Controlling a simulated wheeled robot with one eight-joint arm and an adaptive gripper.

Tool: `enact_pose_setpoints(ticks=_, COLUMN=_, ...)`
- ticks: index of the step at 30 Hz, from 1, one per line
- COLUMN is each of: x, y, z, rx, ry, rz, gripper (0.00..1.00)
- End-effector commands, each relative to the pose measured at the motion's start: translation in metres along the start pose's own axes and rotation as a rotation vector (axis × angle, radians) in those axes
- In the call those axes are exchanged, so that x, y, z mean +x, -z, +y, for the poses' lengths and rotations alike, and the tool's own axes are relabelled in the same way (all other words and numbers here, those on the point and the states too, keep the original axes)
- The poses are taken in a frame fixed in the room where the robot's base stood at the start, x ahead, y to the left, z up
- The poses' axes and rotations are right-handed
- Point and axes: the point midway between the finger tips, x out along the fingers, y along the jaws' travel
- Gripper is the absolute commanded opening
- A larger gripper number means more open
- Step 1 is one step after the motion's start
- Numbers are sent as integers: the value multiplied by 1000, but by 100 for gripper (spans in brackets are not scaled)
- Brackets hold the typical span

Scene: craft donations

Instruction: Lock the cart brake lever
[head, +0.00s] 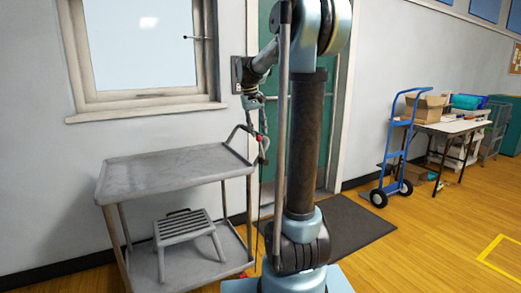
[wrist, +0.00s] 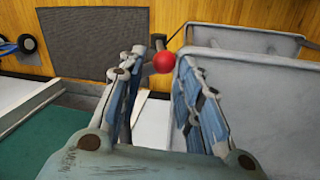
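The grey two-shelf cart (head: 165,163) stands at the left under the window, with its push handle at its right end. A red ball knob (head: 261,139), seemingly the brake lever's end, shows near that handle. In the wrist view the red knob (wrist: 164,62) lies at or just past the fingertips, nearer the right one. Its stem is mostly hidden. My gripper (head: 260,122) points down just above the knob. In the wrist view my gripper (wrist: 162,75) has its fingers apart with a gap between them. I cannot tell whether a finger touches the knob.
A grey step stool (head: 185,230) sits on the cart's lower shelf. A dark mat (head: 350,225) lies before the green door. A blue hand truck (head: 398,160) and a table with boxes (head: 450,127) stand at the right. The wood floor at front right is clear.

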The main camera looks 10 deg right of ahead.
Motion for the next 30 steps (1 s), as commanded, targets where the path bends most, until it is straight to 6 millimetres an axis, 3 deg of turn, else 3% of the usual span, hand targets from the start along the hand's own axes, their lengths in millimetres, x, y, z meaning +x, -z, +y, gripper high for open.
enact_pose_setpoints(ticks=9, x=54, y=0, z=-2, rx=2, ry=0, rz=0, gripper=32)
enact_pose_setpoints(ticks=15, x=78, y=0, z=-2, rx=1, ry=0, rz=0, gripper=32)
enact_pose_setpoints(ticks=29, x=87, y=0, z=-2, rx=0, ry=0, rz=0, gripper=32)
enact_pose_setpoints(ticks=30, x=87, y=0, z=-2, rx=0, ry=0, rz=0, gripper=23)
